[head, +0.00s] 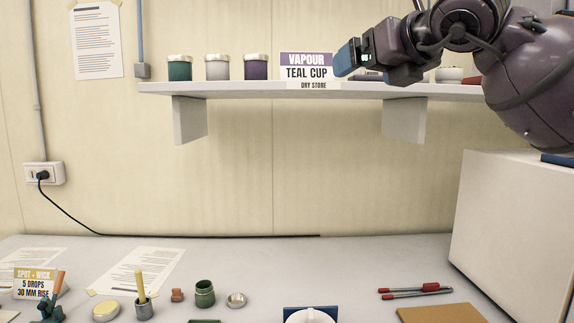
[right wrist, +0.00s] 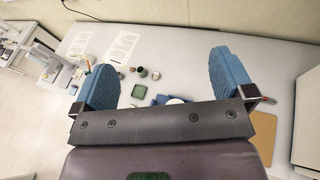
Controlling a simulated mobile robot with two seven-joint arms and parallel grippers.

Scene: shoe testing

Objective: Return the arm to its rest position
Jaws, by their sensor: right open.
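My right gripper (head: 348,58) is raised in front of the wall shelf (head: 240,90) in the head view, its blue fingers beside the right edge of the teal cup sign (head: 306,70). In the right wrist view, the gripper (right wrist: 166,80) is open, with its two blue fingers wide apart and nothing between them. Below it lies the worktop. My left gripper cannot be made out in either view.
Three lidded jars (head: 217,68) stand on the shelf. A white box (head: 505,225) stands at right on the worktop (head: 240,260). A green jar (head: 205,294), a small lid (head: 236,300), red-handled tweezers (head: 415,291) and a cork board (head: 440,314) lie near the front. The worktop's back middle is clear.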

